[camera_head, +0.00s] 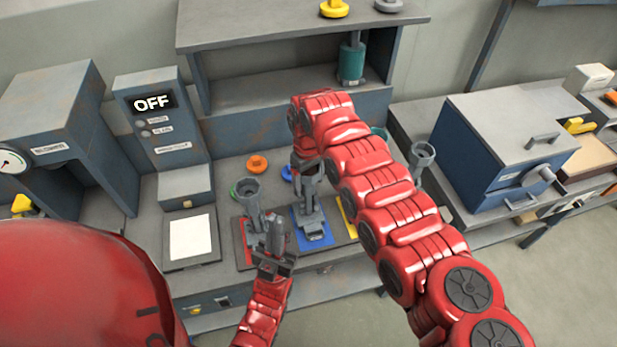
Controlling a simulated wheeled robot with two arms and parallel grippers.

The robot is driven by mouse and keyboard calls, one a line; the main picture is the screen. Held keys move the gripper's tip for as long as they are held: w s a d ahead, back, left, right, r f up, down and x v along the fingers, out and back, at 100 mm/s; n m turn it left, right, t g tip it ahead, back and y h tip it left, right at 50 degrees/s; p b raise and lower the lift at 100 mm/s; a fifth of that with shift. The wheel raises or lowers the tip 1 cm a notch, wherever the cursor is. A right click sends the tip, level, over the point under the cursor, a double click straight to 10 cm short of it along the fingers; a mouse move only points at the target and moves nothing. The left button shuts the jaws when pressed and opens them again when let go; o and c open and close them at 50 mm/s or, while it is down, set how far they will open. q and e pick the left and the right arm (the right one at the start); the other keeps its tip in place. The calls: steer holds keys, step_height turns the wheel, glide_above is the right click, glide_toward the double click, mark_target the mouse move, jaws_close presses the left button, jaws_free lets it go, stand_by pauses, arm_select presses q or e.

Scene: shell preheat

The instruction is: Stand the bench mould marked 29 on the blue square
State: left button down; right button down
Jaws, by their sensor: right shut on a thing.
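My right gripper (309,187) points down over the blue square (326,238) and is shut on a grey bench mould (313,226). The mould is at the blue square, mostly hidden by the gripper; I cannot tell if it touches the square. No number is readable on it. Another grey mould with a cup-shaped top (249,192) stands upright at the red square (241,240). My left gripper (270,238) is low, in front of that mould, fingers pointing up; I cannot tell whether it is open.
A yellow square (349,216) is partly hidden by my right arm. Another grey cup-topped piece (422,160) stands right of my arm. A white pad (190,238) lies at left, below the box reading OFF (151,103). A blue-grey lidded box (505,150) is at right. Orange knob (257,164) lies behind.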

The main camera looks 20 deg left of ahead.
steer(key=shift+w+a, duration=0.1)
steer(key=shift+w, duration=0.1)
steer(key=shift+f, duration=0.2)
jaws_free()
steer(key=shift+s+r, duration=0.1)
steer(key=shift+r, duration=0.1)
steer(key=shift+r, duration=0.2)
step_height(320, 180, up, 10)
steer(key=b, duration=0.4)
steer(key=shift+b, duration=0.3)
steer(key=shift+r, duration=0.85)
